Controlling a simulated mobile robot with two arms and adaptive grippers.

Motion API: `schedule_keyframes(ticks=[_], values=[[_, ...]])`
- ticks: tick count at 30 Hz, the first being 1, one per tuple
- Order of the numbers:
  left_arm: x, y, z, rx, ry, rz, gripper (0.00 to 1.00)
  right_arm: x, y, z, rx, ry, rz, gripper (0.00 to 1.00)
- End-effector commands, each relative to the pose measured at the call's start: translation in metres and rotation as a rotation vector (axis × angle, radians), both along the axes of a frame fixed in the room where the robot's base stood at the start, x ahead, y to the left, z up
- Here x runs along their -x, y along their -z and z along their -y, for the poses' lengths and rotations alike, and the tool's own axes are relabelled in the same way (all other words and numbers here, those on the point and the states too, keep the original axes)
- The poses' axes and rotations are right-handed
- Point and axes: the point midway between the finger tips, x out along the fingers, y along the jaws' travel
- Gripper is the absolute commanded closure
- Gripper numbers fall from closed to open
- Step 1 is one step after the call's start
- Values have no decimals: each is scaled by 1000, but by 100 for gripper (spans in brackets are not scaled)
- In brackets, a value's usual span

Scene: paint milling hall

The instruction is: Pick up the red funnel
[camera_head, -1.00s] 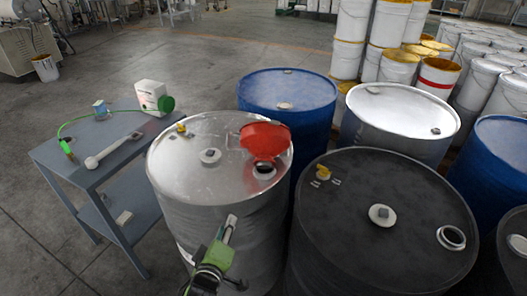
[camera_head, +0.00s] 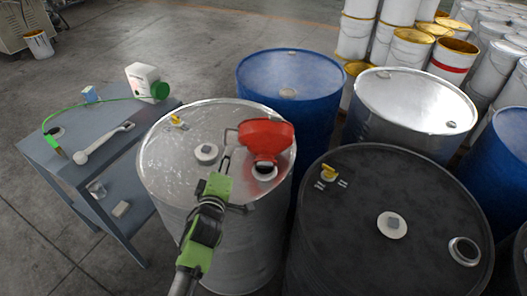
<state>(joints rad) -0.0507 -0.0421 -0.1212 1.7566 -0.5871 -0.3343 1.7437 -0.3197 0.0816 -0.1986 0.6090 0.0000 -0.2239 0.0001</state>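The red funnel (camera_head: 266,137) stands at the right side of the bare steel drum's top (camera_head: 185,145), its spout over or in the round bung opening (camera_head: 264,172). A thin handle loop shows at the funnel's left side. My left gripper (camera_head: 226,160), green and black, comes up from below in front of the drum. Its tips are just left of and below the funnel, near the handle. I cannot tell whether they touch it or how far apart the fingers are. My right gripper is not in view.
A black drum (camera_head: 375,240) stands close at right, blue (camera_head: 290,75) and silver (camera_head: 415,100) drums behind. A grey table (camera_head: 128,119) at left holds a white bottle (camera_head: 142,80), a ladle-like tool (camera_head: 100,145) and a green hose. Stacked pails (camera_head: 405,50) stand behind.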

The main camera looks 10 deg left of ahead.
Motion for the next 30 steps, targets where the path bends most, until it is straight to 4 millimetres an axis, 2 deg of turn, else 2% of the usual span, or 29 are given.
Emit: schedule_keyframes(ticks=[3, 10, 15, 21, 29, 30], values=[[-11, 1, -1, -1, 0, 1, 71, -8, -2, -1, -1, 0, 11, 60], [-24, 0, -3, -4, -1, -1, 71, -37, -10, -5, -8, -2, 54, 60], [-46, 1, -6, -3, 0, 0, 71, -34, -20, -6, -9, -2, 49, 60], [-64, 6, -7, -2, 0, 0, 71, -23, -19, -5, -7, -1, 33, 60], [-66, 8, -7, -1, 0, -1, 71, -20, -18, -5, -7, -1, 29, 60], [-66, 8, -7, -1, 0, -1, 73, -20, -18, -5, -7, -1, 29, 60]])
